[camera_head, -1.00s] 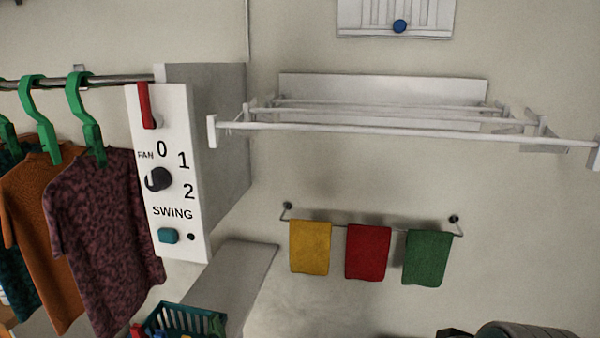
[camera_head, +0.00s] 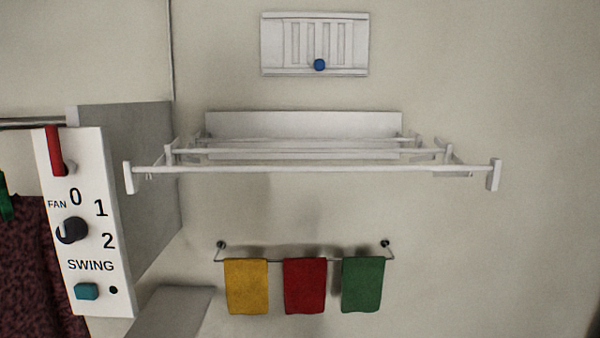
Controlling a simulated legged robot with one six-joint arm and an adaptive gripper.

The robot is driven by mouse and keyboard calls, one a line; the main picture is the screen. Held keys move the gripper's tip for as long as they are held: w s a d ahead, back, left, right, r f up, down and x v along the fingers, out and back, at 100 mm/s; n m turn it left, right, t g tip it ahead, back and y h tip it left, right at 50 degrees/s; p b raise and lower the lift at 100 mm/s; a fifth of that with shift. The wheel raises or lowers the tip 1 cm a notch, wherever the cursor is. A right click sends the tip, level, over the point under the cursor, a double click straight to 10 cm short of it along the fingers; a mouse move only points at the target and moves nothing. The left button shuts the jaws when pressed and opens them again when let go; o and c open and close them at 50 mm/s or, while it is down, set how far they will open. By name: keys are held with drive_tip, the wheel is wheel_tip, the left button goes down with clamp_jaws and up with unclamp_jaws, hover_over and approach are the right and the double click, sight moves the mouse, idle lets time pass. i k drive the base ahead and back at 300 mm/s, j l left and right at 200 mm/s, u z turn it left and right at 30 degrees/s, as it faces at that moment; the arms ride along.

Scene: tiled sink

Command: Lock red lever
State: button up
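The red lever (camera_head: 53,150) is at the top left of a white control panel (camera_head: 88,222) at the left of the view. It points upward, and its lower end sits at a small grey mount on the panel. Below it on the panel are a dark fan knob (camera_head: 73,231) with the marks 0, 1 and 2, and a teal swing button (camera_head: 87,291). My gripper is not in view.
A white wall drying rack (camera_head: 310,168) juts out in the middle. Below it, yellow (camera_head: 246,286), red (camera_head: 305,286) and green (camera_head: 363,285) towels hang on a rail. A white vent (camera_head: 315,45) with a blue knob is above. Patterned clothing (camera_head: 35,265) hangs at far left.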

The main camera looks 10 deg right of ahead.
sight(60, 168)
drive_tip(key=u, duration=1.35)
drive_tip(key=i, duration=0.25)
drive_tip(key=u, duration=0.05)
